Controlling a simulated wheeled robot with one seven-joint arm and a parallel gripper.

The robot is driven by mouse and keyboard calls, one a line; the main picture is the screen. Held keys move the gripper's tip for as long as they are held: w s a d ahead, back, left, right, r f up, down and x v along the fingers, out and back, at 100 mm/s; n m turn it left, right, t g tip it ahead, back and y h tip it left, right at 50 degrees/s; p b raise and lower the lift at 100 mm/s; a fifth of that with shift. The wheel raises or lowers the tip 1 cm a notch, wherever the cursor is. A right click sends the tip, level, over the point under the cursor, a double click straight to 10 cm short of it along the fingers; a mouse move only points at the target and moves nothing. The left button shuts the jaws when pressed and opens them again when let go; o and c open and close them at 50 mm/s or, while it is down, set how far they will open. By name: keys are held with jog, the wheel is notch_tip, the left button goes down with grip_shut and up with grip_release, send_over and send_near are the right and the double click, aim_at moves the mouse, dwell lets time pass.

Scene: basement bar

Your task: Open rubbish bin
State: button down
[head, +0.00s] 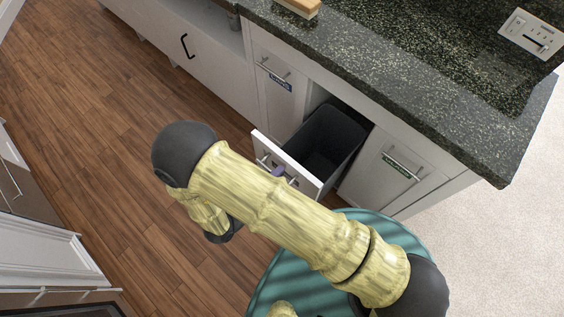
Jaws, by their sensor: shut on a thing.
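The rubbish bin (331,139) is a black tub in a pull-out drawer of the cabinet below the counter. The drawer stands pulled out, and its white front (302,178) is well forward of the neighbouring fronts. The inside of the tub shows and looks empty. My gripper (277,172) is at the drawer's bar handle (262,160), shut on it. Only a small purple part of the gripper shows, because my yellow arm covers the rest. The lower part of the drawer front is also hidden behind the arm.
The dark stone counter (400,82) overhangs above. Wooden floor (110,130) is clear at left; white cabinets (40,250) stand opposite.

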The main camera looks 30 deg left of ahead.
jog(key=shift+s, duration=0.1)
jog(key=c, duration=1.6)
grip_release()
jog(key=v, duration=1.7)
jog(key=shift+s+a, duration=0.1)
jog(key=shift+a, duration=0.05)
